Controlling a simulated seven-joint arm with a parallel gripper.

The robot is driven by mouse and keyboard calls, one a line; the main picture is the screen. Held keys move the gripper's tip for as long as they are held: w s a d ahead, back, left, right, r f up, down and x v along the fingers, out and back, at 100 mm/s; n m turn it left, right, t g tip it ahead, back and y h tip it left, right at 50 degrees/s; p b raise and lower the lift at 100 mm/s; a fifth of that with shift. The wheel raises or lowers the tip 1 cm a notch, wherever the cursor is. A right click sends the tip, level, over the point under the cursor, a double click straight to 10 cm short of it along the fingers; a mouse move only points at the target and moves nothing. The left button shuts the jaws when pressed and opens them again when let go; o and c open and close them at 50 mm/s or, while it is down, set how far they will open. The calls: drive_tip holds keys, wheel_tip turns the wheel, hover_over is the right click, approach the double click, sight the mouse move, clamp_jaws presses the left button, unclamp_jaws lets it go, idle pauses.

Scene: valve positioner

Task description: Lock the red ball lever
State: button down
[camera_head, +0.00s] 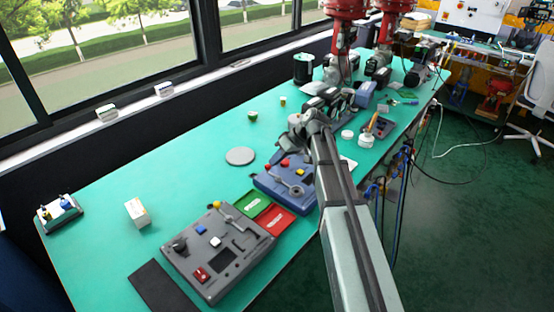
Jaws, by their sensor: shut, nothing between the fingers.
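A blue box (263,181) stands on the green table near the middle, with a grey lever (288,187) and a yellow part (300,172) on its top. Two small red parts show at its far edge: a red ball (284,162) and another red knob (269,167). I cannot tell from this view which one belongs to the ball lever, or the lever's exact angle. My gripper (276,152) is shut and empty, just above and beyond the box's far edge, close to the red ball. Whether it touches the ball is unclear. My arm covers the box's right side.
A grey control panel (205,262) stands at the near left, with green (251,204) and red (274,221) plates between it and the blue box. A grey disc (240,156) lies behind. Other tools crowd the far right; the left middle of the table (180,180) is mostly clear.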

sight(267, 166)
drive_tip(key=shift+a, duration=0.35)
drive_tip(key=shift+a+n+g, duration=0.35)
drive_tip(key=shift+n+g, duration=0.15)
drive_tip(key=shift+n, duration=0.3)
drive_tip(key=shift+s+a, duration=0.95)
drive_tip(key=shift+a, duration=0.05)
drive_tip(key=shift+s+a, duration=0.25)
drive_tip(key=shift+s, duration=0.3)
idle(0.6)
drive_tip(key=w, duration=0.4)
drive_tip(key=shift+w, duration=0.15)
drive_tip(key=w+d+r, duration=0.4)
drive_tip(key=r, duration=0.4)
drive_tip(key=shift+d, duration=0.1)
